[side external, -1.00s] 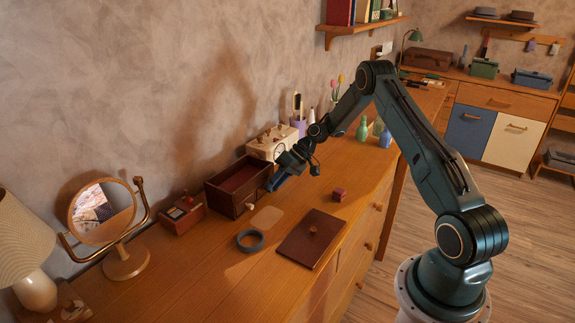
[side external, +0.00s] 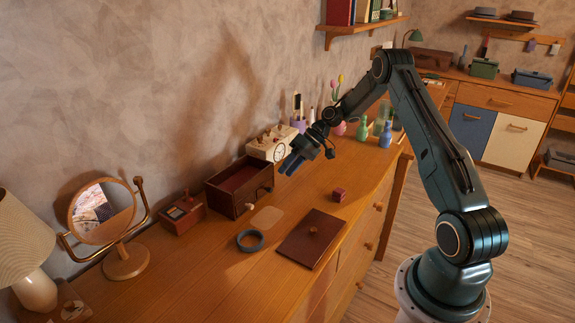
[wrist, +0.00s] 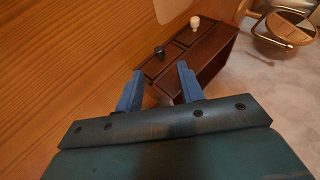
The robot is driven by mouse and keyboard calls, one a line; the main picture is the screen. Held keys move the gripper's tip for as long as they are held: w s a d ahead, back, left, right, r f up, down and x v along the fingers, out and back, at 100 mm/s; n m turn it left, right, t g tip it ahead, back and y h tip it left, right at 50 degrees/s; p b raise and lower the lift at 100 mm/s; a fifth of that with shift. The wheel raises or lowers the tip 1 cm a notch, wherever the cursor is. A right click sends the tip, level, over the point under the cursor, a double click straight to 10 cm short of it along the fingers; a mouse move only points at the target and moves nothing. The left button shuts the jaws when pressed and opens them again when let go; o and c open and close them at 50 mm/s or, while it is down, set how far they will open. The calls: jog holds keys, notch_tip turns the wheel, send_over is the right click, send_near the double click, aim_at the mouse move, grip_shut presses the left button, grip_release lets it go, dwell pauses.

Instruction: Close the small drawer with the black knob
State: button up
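A dark brown wooden box (side external: 226,192) stands on the dresser near the wall; its reddish inside shows in the side view. In the wrist view the box (wrist: 214,55) has two small fronts side by side. One carries a black knob (wrist: 158,52), the other a white knob (wrist: 194,22), which also shows in the side view (side external: 250,206). The black knob is not clear in the side view. I cannot tell how far the black-knob drawer stands out. My gripper (side external: 288,168) is open and empty, its blue fingers (wrist: 159,71) apart, just right of and above the box.
A red block (side external: 339,195), a brown board (side external: 311,240) and a dark ring (side external: 250,240) lie in front. A round mirror (side external: 102,211) stands left. Bare dresser top lies right of the box.

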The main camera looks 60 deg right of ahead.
jog(key=v, duration=0.7)
jog(key=shift+r, duration=0.2)
jog(key=s+a+r+n+g+h, duration=0.1)
jog(key=s+a+r+h, duration=0.15)
jog(key=a+r, duration=0.65)
jog(key=s+a+r+h, duration=0.2)
jog(key=s+a+r, duration=0.1)
jog(key=a+r, duration=0.55)
jog(key=s+a+h, duration=0.1)
jog(key=s+a, duration=0.3)
jog(key=s, duration=0.7)
jog(key=s+a+r+t+h, duration=0.1)
jog(key=s+a, duration=0.3)
jog(key=s, duration=0.7)
jog(key=shift+s+a+r+n+t+h, duration=0.25)
jog(key=shift+a+r+n+t+h, duration=0.05)
jog(key=shift+h, duration=0.05)
